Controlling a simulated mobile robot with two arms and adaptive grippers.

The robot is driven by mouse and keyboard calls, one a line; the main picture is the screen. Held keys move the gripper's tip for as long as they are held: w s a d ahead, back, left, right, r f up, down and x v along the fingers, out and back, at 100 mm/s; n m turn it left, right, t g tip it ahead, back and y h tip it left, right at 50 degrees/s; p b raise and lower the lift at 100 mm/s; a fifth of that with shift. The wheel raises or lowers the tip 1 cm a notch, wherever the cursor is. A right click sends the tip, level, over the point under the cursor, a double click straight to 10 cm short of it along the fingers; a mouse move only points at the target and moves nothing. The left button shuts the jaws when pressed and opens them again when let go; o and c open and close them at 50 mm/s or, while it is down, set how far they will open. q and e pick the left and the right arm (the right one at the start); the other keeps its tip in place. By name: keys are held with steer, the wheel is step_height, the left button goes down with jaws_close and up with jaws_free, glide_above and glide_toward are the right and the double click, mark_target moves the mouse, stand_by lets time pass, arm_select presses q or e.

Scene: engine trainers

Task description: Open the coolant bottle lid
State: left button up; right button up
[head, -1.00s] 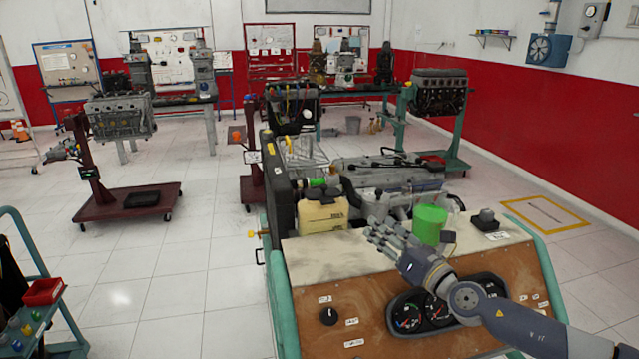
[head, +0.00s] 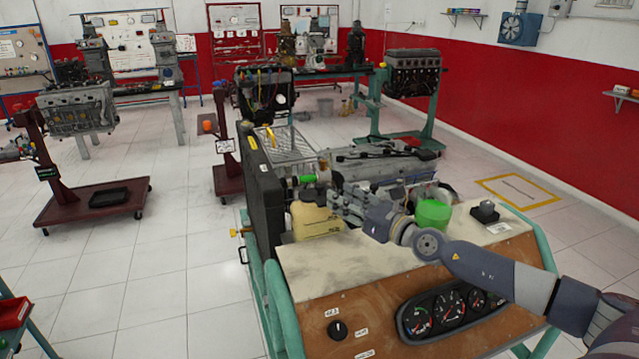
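The coolant bottle (head: 312,222) is a pale yellow tank at the back left of the engine trainer's top, beside the black radiator panel. My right gripper (head: 336,198) is at the bottle's upper right, with its fingers pointing left toward the bottle's top. The fingers overlap the bottle's right edge in the head view; I cannot tell whether they touch it. The finger gap is too small to read. My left gripper is not in view.
A green cylinder (head: 433,214) stands right of my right wrist, close to the arm. A black switch box (head: 485,211) sits farther right. The engine (head: 385,168) lies behind the hand. The pale trainer top (head: 330,262) is clear in front of the bottle.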

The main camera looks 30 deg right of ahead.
mark_target(322, 187)
steer(key=w, duration=0.1)
steer(key=w+p, duration=0.1)
steer(key=w, duration=0.2)
steer(key=shift+a+r, duration=0.1)
steer(key=shift+a, duration=0.25)
steer(key=w, duration=0.3)
steer(key=shift+w+a+p, duration=0.3)
steer(key=shift+w+p, duration=0.05)
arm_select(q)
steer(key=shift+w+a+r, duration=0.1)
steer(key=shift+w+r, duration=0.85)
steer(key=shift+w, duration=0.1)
arm_select(e)
steer(key=shift+w+a, duration=0.15)
steer(key=shift+w, duration=0.4)
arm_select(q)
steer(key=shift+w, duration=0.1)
arm_select(e)
jaws_close()
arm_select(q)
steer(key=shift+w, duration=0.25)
arm_select(e)
steer(key=shift+f, duration=0.2)
steer(key=shift+w+f, duration=0.1)
steer(key=shift+w, duration=0.05)
